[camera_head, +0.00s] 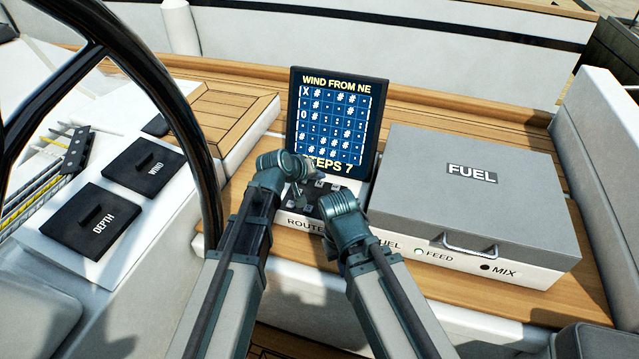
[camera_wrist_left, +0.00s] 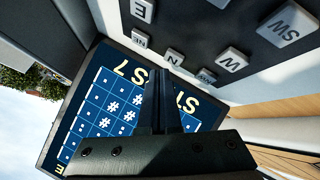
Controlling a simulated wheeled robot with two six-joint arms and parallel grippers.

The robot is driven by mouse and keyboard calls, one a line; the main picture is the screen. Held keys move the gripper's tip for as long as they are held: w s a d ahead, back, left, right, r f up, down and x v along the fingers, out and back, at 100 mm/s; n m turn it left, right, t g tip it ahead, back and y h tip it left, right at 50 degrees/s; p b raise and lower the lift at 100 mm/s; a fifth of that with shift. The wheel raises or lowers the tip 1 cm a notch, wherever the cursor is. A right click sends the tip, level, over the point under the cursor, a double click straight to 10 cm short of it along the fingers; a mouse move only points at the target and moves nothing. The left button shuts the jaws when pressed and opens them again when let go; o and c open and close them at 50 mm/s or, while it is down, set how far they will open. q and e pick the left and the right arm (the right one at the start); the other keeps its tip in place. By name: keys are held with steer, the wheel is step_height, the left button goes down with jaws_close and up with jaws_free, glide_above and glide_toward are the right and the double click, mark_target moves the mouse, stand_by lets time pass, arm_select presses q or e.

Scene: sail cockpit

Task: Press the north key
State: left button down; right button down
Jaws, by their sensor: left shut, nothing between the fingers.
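The north key (camera_wrist_left: 174,57), a pale square key marked N, sits on a dark keypad (camera_wrist_left: 195,28) in the left wrist view. My left gripper (camera_wrist_left: 160,76) is shut and empty, with its fingertips in front of the screen and close below the N key in the picture. I cannot tell whether they touch it. In the head view my left gripper (camera_head: 314,176) is over the keypad at the screen's foot, and the arms hide much of the keypad. My right arm's end (camera_head: 345,215) is beside it; its fingers cannot be made out.
The screen (camera_head: 336,115) reads WIND FROM NE and STEPS 7 above the keypad. Keys NE (camera_wrist_left: 139,38), NW (camera_wrist_left: 206,75) and W (camera_wrist_left: 232,60) lie near N. A grey FUEL box (camera_head: 470,200) stands right; a black wheel rim (camera_head: 190,125) curves at left.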

mark_target(318, 188)
arm_select(q)
steer(key=shift+f, duration=0.15)
stand_by(0.8)
steer(key=shift+f+b, duration=0.25)
steer(key=shift+b, duration=0.15)
steer(key=shift+f+b, duration=0.55)
stand_by(0.5)
steer(key=shift+r, duration=0.1)
steer(key=shift+r+p, duration=0.9)
steer(key=shift+p, duration=0.05)
step_height(318, 188, up, 5)
steer(key=p, duration=0.5)
